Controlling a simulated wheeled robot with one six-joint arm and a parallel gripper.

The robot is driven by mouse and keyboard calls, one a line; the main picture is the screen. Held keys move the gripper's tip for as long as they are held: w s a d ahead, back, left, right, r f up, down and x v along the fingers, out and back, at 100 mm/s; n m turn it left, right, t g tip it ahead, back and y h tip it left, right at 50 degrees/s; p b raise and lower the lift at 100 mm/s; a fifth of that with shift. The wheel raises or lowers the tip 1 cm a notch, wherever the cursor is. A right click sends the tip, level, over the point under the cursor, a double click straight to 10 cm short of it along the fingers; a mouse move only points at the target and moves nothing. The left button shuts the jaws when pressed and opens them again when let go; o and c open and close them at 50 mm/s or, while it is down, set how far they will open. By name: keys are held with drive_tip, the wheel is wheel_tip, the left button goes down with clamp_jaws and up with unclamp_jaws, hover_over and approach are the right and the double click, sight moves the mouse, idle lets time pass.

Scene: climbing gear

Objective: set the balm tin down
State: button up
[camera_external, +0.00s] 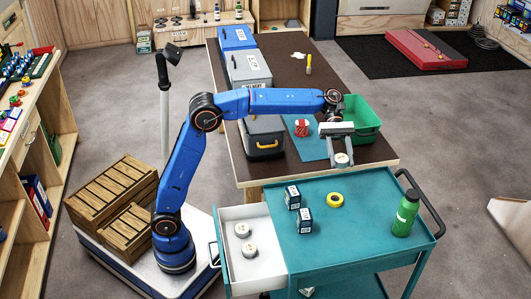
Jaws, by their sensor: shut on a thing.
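My gripper (340,152) points down and is shut on a small round pale tin (342,160), which I take to be the balm tin. Its fingers hide part of it. In this view the tin appears over the front part of the dark table, by the edge of a blue mat (308,146). I cannot tell its exact height, but it seems held above the surface. Two similar pale round tins (242,230) lie in the open white drawer (264,275) at the left of the teal trolley (350,240).
The trolley top carries two dark boxes (305,221), a yellow tape roll (336,200) and a green bottle (407,212). Its front middle is clear. On the table (285,176) are a green bin (362,120), a red-and-white container (302,128) and grey and blue cases (248,70).

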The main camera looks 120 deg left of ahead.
drive_tip(key=s+a+n+t+y, duration=0.1)
drive_tip(key=s+a+n+y, duration=0.2)
drive_tip(key=a, duration=0.9)
drive_tip(key=s+a+n+t+y, duration=0.2)
drive_tip(key=s+a, duration=0.4)
drive_tip(key=a, duration=0.5)
drive_tip(key=s+a+n+t+y, duration=0.1)
drive_tip(key=s+a+n+y, duration=0.2)
drive_tip(key=a, duration=0.9)
drive_tip(key=s+a+n+y, duration=0.75)
drive_tip(key=s+a, duration=1.75)
drive_tip(key=s, duration=0.4)
drive_tip(key=shift+m, duration=0.25)
drive_tip(key=f, duration=1.4)
drive_tip(key=shift+w+d, duration=0.25)
drive_tip(key=shift+d, duration=0.1)
drive_tip(key=shift+f, duration=2.3)
drive_tip(key=shift+f, duration=0.1)
drive_tip(key=o, duration=1.2)
